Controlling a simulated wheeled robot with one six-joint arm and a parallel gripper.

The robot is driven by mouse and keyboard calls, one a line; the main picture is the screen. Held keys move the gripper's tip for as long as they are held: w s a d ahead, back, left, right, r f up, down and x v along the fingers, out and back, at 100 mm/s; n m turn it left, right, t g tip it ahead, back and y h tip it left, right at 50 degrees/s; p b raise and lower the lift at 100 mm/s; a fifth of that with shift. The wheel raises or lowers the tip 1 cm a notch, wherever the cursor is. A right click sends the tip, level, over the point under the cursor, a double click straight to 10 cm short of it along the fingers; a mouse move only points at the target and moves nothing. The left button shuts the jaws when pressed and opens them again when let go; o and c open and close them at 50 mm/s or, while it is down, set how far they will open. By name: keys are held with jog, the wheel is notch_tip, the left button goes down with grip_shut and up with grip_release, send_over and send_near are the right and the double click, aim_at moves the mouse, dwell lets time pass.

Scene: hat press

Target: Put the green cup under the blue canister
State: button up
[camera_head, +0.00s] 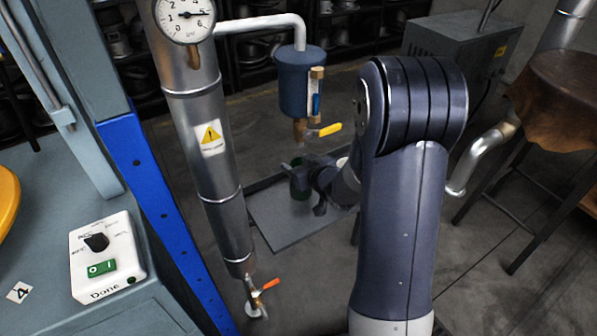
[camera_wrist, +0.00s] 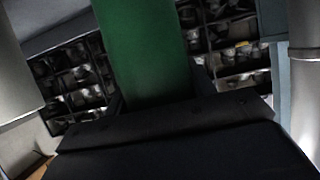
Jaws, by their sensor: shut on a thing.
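The green cup (camera_head: 297,183) is held by my gripper (camera_head: 308,183) over the grey tray in the head view, and my arm partly hides it. The cup also shows large and close in the wrist view (camera_wrist: 146,50), between the fingers. The blue canister (camera_head: 301,82) hangs from a white pipe, with a brass valve and a yellow handle (camera_head: 325,131) at its bottom. The cup appears below that valve in the head view. I cannot tell whether it is exactly in line or whether it touches the tray.
The grey tray (camera_head: 275,236) lies below the canister. A thick metal pipe (camera_head: 205,130) with a gauge stands to the left, with an orange-handled valve near the floor. A control box (camera_head: 104,256) is at the lower left. A stool with a brown leather cover (camera_head: 562,95) is at the right.

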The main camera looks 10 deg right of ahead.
jog(key=shift+f, duration=1.25)
jog(key=shift+f+b, duration=0.2)
jog(key=shift+b, duration=0.15)
jog(key=o, duration=1.3)
jog(key=shift+r, duration=0.15)
jog(key=shift+s+r, duration=0.1)
jog(key=shift+r, duration=0.1)
jog(key=p+v, duration=0.2)
jog(key=v, duration=0.9)
jog(key=shift+s+d, duration=0.1)
jog(key=shift+s, duration=0.3)
